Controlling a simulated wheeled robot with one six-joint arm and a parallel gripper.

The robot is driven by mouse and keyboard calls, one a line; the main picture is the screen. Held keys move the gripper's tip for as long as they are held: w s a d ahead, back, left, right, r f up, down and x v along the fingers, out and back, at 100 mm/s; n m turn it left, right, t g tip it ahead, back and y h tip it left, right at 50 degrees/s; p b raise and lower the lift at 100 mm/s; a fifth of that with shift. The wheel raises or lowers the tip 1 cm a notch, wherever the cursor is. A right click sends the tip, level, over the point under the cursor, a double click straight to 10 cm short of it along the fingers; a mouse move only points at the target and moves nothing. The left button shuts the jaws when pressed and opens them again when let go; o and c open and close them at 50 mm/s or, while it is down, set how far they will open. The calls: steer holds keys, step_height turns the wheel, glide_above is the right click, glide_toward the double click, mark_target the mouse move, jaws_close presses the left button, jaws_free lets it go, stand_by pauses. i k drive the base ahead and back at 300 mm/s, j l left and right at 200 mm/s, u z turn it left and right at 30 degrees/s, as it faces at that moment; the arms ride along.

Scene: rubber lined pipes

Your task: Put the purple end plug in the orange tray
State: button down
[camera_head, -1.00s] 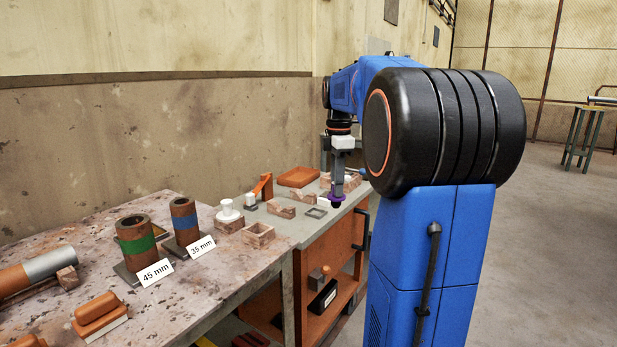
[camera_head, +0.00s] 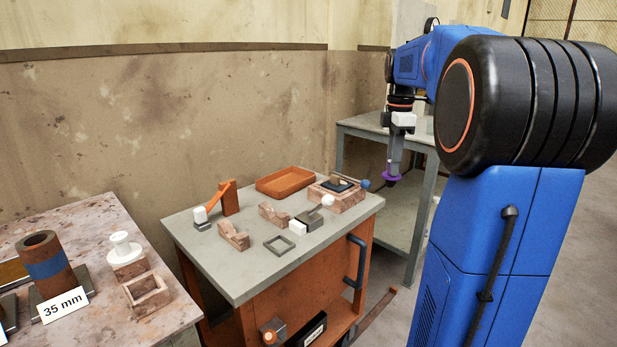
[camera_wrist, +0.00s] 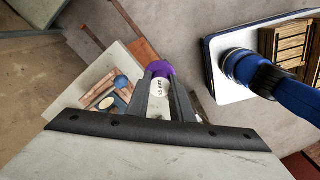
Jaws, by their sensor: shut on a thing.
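My gripper (camera_head: 392,172) points down and is shut on the purple end plug (camera_head: 391,177). The plug is held in the air just off the right end of the grey-topped bench. In the wrist view the purple plug (camera_wrist: 160,68) sits between my fingertips, with a white label reading 35 mm beside it. The orange tray (camera_head: 286,191) lies at the back of the grey bench top, left of my gripper, and looks empty. The tray is not clearly seen in the wrist view.
The grey bench (camera_head: 236,281) also holds wooden V-blocks (camera_head: 233,236), a square grey frame (camera_head: 279,245), an orange bracket (camera_head: 229,199) and a wooden box (camera_head: 338,196) right of the tray. A grey metal table (camera_head: 366,128) stands behind. A stained table (camera_head: 95,237) is at left.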

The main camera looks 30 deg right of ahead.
mark_target(278, 189)
steer(key=i+l+u, duration=0.15)
steer(key=l, duration=0.4)
steer(key=l+u, duration=0.15)
steer(key=l, duration=0.4)
steer(key=i+l+u, duration=0.1)
steer(key=l, duration=0.45)
steer(key=i+j+u, duration=0.1)
steer(key=i+u, duration=0.15)
steer(key=u, duration=0.15)
steer(key=i+u, duration=0.35)
steer(key=k+j, duration=0.05)
steer(key=k, duration=0.05)
